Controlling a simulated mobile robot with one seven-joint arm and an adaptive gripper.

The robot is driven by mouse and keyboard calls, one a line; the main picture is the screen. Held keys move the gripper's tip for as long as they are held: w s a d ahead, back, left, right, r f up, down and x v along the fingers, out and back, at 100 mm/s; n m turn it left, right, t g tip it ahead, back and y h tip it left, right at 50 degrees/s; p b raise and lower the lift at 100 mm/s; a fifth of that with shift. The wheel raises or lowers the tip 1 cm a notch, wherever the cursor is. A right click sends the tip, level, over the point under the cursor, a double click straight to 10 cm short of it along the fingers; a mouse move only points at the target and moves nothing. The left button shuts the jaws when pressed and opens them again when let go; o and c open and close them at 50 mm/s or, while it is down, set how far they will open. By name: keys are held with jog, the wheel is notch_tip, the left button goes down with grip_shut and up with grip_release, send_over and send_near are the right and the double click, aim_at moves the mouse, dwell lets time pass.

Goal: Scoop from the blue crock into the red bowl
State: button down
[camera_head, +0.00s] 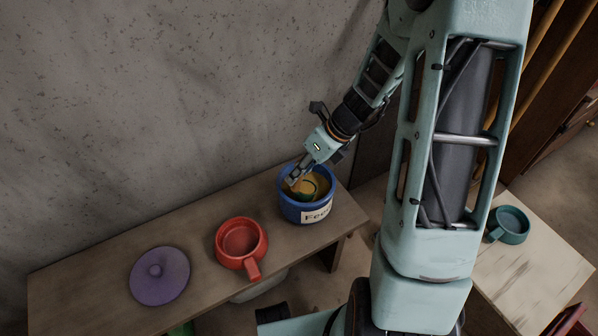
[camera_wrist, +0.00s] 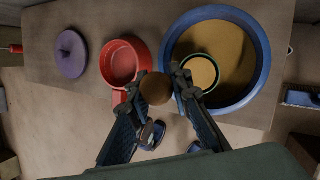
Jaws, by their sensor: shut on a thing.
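The blue crock (camera_head: 292,211) with a "Feed" label stands at the right end of the wooden bench, partly filled with yellow-brown feed (camera_wrist: 240,55). My gripper (camera_head: 294,180) reaches down into the crock's mouth, shut on the scoop. In the wrist view, the scoop's green-rimmed cup (camera_wrist: 215,64) lies over the feed inside the crock and holds feed. A round brown knob (camera_wrist: 156,89), seemingly the handle's end, shows between the fingers. The red bowl (camera_head: 241,254), with a side handle, stands left of the crock; its inside looks empty.
A purple lid (camera_head: 160,276) with a knob lies on the bench (camera_head: 85,281) left of the bowl. A teal cup (camera_head: 510,225) stands on a separate pale table (camera_head: 535,268) at the right. The wall rises close behind the bench.

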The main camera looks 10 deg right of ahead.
jog(key=shift+d+f, duration=0.2)
jog(key=shift+a+r+n+t+h+p, duration=0.1)
jog(key=shift+r+t+h+p, duration=0.25)
jog(key=shift+r+p, duration=1.7)
jog(key=shift+d+r+n+t+h+p, duration=0.15)
jog(key=shift+r+h+p, duration=0.35)
jog(key=shift+r+p, duration=1.5)
jog(key=shift+a+r+n+t+h+p, duration=0.15)
jog(key=shift+r+t+h+p, duration=0.25)
jog(key=shift+r+p, duration=1.6)
jog(key=shift+r+b, duration=0.5)
jog(key=shift+b, duration=0.1)
jog(key=c, duration=2.5)
grip_release()
grip_shut()
